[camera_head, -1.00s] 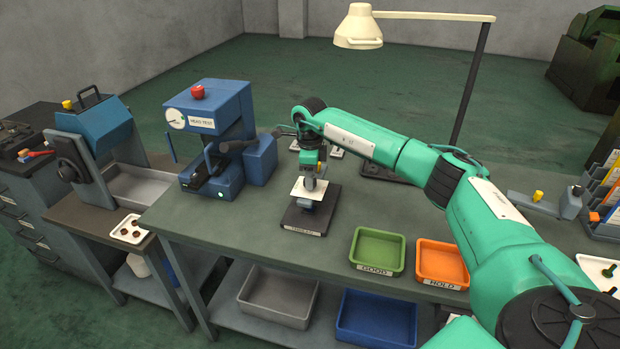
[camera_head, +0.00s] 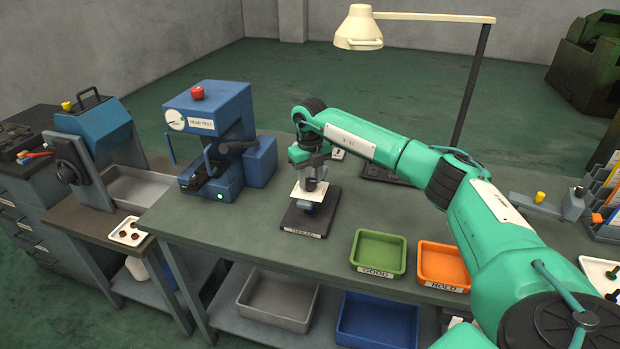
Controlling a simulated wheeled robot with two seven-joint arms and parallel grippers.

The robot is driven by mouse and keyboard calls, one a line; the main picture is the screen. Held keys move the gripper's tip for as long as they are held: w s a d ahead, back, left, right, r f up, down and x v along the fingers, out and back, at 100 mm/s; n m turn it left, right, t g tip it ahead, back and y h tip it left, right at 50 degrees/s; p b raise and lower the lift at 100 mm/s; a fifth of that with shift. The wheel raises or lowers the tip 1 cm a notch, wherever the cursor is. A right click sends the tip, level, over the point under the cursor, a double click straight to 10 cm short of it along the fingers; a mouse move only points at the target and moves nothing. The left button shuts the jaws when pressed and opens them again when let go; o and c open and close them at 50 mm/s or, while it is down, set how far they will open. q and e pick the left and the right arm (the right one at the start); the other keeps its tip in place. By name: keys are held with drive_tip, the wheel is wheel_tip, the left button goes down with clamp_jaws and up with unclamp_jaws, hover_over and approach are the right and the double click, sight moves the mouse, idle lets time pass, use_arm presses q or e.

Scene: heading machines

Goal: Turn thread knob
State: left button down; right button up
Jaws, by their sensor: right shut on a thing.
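The thread station stands on the bench, with a dark base plate (camera_head: 296,221) whose front label seems to read THREAD. My right gripper (camera_head: 309,196) points down over this base and is shut on the thread knob. The knob itself is mostly hidden by the jaws and a pale flat plate around them, so its angle cannot be told. My left gripper is not in view.
A blue head test machine (camera_head: 230,125) stands left of the station. A green GOOD tray (camera_head: 379,268) and an orange HOLD tray (camera_head: 443,281) sit at the front right, both empty. A lamp (camera_head: 359,28) stands behind my right arm.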

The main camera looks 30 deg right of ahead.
sight(310, 181)
drive_tip(key=shift+m, duration=0.4)
idle(0.9)
drive_tip(key=o, duration=1)
wheel_tip(310, 181, up, 14)
drive_tip(key=b, duration=0.3)
drive_tip(key=shift+f, duration=0.15)
